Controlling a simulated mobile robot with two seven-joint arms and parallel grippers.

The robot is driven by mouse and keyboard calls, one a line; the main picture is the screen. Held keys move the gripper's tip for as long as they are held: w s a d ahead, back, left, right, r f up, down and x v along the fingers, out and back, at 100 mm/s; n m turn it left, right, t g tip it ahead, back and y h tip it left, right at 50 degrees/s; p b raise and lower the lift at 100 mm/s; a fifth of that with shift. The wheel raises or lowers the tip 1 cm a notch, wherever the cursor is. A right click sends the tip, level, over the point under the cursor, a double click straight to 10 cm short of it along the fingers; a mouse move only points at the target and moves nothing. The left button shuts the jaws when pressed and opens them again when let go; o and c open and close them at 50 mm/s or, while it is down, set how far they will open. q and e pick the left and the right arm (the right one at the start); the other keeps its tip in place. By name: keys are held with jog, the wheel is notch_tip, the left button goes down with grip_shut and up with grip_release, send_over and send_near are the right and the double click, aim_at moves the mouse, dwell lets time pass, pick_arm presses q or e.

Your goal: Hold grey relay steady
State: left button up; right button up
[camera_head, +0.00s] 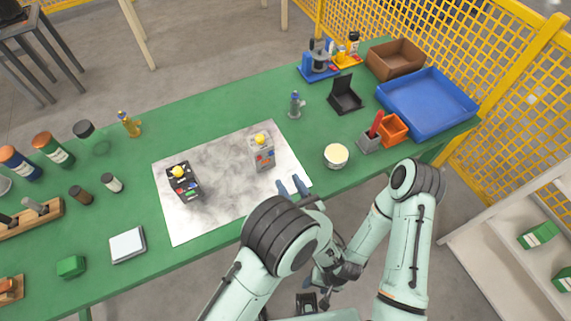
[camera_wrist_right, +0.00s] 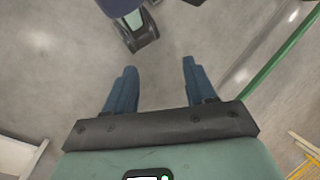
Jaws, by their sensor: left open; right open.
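The grey relay (camera_head: 264,157), a grey block with a yellow knob on top and small coloured parts on its face, stands upright on the pale marbled mat (camera_head: 225,205). A similar black relay (camera_head: 185,187) with a yellow knob stands to its left on the mat. My left gripper (camera_head: 292,185) is open and empty, with its blue fingers over the mat's right edge, just below and right of the grey relay and apart from it. My right gripper (camera_wrist_right: 160,72) is open and empty above the bare floor, off the table.
The green table (camera_head: 215,105) holds a blue tray (camera_head: 425,105), a brown box (camera_head: 396,58), an orange bin (camera_head: 392,129) and a round pale-topped tub (camera_head: 336,156) at right. Several bottles and a white square block (camera_head: 127,245) are at left. Yellow mesh fencing (camera_head: 480,45) stands behind.

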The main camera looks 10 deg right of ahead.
pick_arm(q)
jog(key=shift+s, duration=0.25)
pick_arm(e)
jog(key=w+d+r+t+y, duration=0.1)
jog(key=w+d+r+t, duration=0.15)
jog(key=w+r, duration=0.7)
jog(key=w+d+r+n+t+h, duration=0.2)
jog(key=w+d+r+h, duration=0.2)
jog(key=w+d+r, duration=0.75)
jog(key=w+r+n+t, duration=0.1)
jog(key=w, duration=0.1)
jog(key=w+r+n+t, duration=0.1)
jog(key=w+r, duration=0.1)
jog(key=w, duration=0.1)
jog(key=w+r+n+t+y, duration=0.1)
jog(key=w+r+n+t, duration=0.1)
jog(key=shift+w+a, duration=0.25)
jog(key=shift+w, duration=0.1)
jog(key=w+a+r+n+t+y, duration=0.2)
jog(key=w+a+r+n+y, duration=0.25)
jog(key=a, duration=0.25)
jog(key=n+g+y, duration=0.1)
jog(key=n+y, duration=0.5)
jog(key=y, duration=0.4)
send_near(264, 139)
jog(key=x, duration=1.1)
jog(key=shift+w+a+f, duration=0.1)
jog(key=shift+a+f, duration=0.05)
